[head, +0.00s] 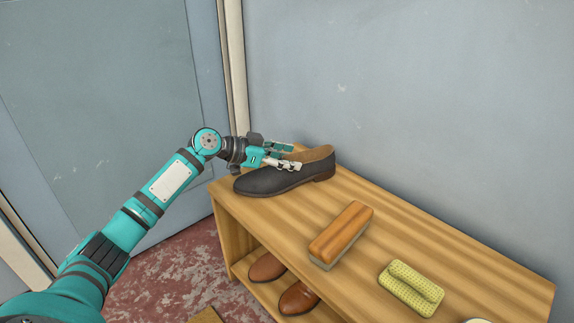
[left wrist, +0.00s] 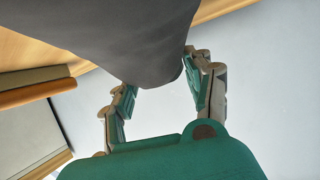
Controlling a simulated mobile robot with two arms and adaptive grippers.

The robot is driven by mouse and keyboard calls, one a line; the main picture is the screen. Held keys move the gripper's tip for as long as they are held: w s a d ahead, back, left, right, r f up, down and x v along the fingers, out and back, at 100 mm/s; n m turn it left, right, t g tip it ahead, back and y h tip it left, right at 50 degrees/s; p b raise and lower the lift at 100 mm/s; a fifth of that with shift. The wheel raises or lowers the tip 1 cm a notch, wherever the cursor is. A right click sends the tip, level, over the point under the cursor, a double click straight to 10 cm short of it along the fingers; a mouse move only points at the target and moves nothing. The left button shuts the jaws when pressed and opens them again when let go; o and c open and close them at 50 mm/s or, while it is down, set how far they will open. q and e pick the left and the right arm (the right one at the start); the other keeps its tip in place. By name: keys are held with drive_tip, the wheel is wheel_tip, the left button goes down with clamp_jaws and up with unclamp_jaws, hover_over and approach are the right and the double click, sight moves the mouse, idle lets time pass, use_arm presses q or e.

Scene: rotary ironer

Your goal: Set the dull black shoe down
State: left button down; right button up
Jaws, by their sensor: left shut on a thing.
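The dull black shoe (head: 275,178) is at the far left end of the wooden bench top, its toe to the left and its heel to the right. Its sole looks on or very close to the wood; I cannot tell whether it bears its weight there. My left gripper (head: 290,158) is shut on the shoe's upper edge, reaching in from the left. In the left wrist view the dark shoe (left wrist: 120,40) fills the top middle, between the fingers of my left gripper (left wrist: 160,88). My right gripper is not in view.
A wooden brush (head: 342,232) and a yellow-green cloth or sponge (head: 411,288) lie on the bench top (head: 440,243) to the right. Brown shoes (head: 298,298) stand on the shelf below. A grey-blue wall rises behind, and a door (head: 100,100) is at left.

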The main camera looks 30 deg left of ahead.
use_arm(q)
drive_tip(key=shift+c, duration=2.4)
unclamp_jaws()
drive_tip(key=shift+f, duration=0.1)
